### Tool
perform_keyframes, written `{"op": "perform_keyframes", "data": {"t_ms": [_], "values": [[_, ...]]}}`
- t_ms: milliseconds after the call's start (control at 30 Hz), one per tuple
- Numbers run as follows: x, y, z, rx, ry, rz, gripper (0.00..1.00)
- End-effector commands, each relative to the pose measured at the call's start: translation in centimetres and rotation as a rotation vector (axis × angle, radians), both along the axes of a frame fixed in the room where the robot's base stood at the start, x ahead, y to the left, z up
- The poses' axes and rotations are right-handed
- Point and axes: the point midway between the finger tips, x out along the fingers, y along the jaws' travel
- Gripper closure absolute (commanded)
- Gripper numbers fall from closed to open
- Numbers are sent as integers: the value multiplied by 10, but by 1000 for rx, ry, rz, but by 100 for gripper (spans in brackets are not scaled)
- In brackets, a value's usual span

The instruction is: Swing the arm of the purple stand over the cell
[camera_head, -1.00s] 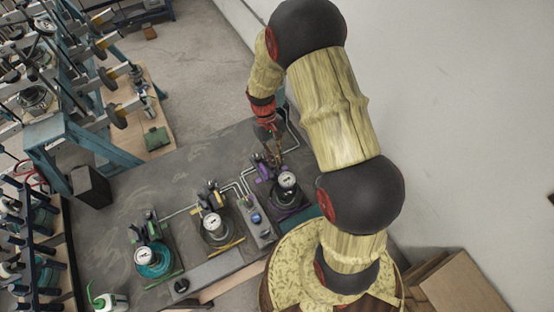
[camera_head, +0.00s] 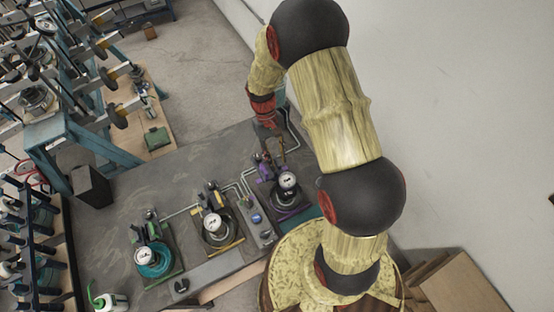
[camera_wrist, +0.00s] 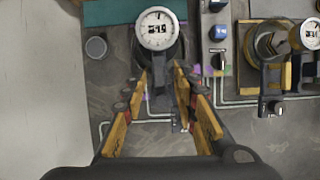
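The purple stand (camera_head: 265,171) is at the right end of the row on the dark table, beside its white round gauge (camera_head: 287,180). That gauge also shows at the top middle of the wrist view (camera_wrist: 157,29). My gripper (camera_head: 273,154) is just behind and above the purple stand. In the wrist view its two yellow fingers (camera_wrist: 165,72) point toward the gauge, with a narrow gap between the tips. Dark parts of the stand show in that gap; contact cannot be told. The fingers partly hide the stand, and the cell under the gauge is mostly hidden.
A control box with a blue knob (camera_head: 257,218) separates the purple stand from the yellow stand (camera_head: 215,222). A green stand (camera_head: 151,256) is farther left. Thin metal pipes (camera_head: 236,184) run behind them. The table's back left (camera_head: 165,173) is mostly clear.

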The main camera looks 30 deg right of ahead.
Motion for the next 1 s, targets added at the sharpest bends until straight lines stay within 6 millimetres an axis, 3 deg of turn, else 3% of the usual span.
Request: {"op": "perform_keyframes", "data": {"t_ms": [300, 500, 700, 1000], "values": [[26, 0, 59, -1, -6, 0, 71], [37, -1, 87, 0, -3, 0, 71], [42, -1, 100, 0, -3, 0, 71], [43, -1, 100, 0, -2, 0, 71]]}}
